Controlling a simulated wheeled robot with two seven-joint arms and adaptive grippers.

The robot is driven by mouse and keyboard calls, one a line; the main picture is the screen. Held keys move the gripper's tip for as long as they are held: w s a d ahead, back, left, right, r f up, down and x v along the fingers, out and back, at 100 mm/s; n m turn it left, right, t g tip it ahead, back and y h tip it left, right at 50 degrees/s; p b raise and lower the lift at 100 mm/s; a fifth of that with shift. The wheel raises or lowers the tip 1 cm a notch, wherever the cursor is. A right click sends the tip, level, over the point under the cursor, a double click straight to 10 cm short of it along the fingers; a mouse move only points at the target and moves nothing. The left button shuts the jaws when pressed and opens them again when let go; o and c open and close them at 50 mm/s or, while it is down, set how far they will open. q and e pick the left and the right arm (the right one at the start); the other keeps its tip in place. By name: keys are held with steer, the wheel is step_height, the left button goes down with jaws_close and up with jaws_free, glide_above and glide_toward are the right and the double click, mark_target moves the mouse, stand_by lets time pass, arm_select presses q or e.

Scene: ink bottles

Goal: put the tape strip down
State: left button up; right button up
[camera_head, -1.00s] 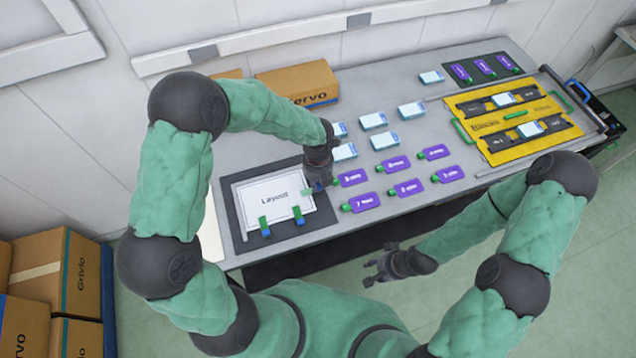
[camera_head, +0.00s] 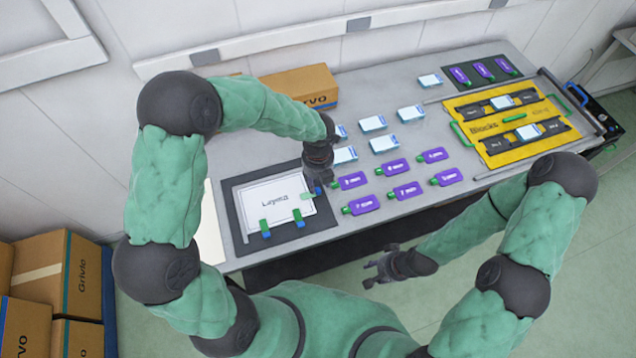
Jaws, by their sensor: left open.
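The white "Layout" sheet (camera_head: 268,194) lies on a dark mat (camera_head: 239,238) at the left of the table. Two green and blue tape strips, one on the left (camera_head: 265,228) and one on the right (camera_head: 297,216), sit across its front edge. A pale green tape strip (camera_head: 307,196) lies at the sheet's right edge, with a small blue end beside the fingers. My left gripper (camera_head: 319,184) is open, pointing down just right of this strip; whether it touches is too small to tell. My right gripper (camera_head: 376,270) hangs in front of the table, seemingly empty; its finger gap is unclear.
A yellow board (camera_head: 488,144) is at the right, cardboard boxes (camera_head: 299,84) at the back.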

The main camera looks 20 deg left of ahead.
mark_target(318, 189)
arm_select(q)
step_height(318, 189, up, 9)
steer(key=p, duration=0.2)
steer(key=shift+s+f, duration=0.1)
stand_by(0.5)
